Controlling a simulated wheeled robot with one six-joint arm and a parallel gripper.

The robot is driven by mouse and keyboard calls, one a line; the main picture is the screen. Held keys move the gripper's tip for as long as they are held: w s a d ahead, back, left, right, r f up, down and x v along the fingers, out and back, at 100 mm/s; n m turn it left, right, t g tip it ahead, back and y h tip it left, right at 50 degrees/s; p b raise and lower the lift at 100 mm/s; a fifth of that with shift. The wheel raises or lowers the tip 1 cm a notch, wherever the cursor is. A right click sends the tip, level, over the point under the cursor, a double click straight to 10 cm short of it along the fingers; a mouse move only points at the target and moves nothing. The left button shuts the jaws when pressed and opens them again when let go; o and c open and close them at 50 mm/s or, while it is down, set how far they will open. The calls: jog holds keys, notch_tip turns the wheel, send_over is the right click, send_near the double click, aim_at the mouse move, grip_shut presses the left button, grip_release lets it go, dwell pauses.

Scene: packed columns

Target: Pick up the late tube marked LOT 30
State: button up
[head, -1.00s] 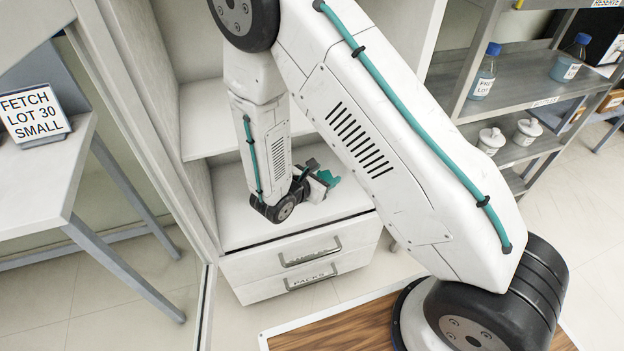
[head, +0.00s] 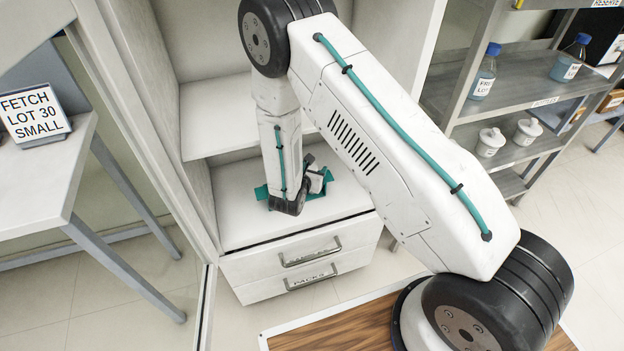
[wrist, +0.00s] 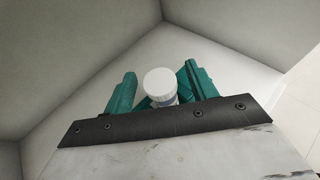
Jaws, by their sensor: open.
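A small tube with a white ribbed cap (wrist: 160,82) stands on the white shelf surface, seen from above in the wrist view. A bit of blue shows below its cap; no lot marking is readable. My gripper (wrist: 160,90) is open, with one teal finger on each side of the tube. Whether they touch it I cannot tell. In the head view my gripper (head: 297,190) is low inside the white cabinet, over the top of the drawer unit (head: 236,226). The tube is hidden there behind my arm.
A sign (head: 34,115) on the left table reads FETCH LOT 30 SMALL. Cabinet walls and a shelf (head: 215,118) enclose my forearm. Drawers (head: 312,270) with handles are below. A metal rack (head: 520,85) with bottles and white jars stands right.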

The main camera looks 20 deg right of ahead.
jog(key=c, duration=1.1)
jog(key=shift+o, duration=0.2)
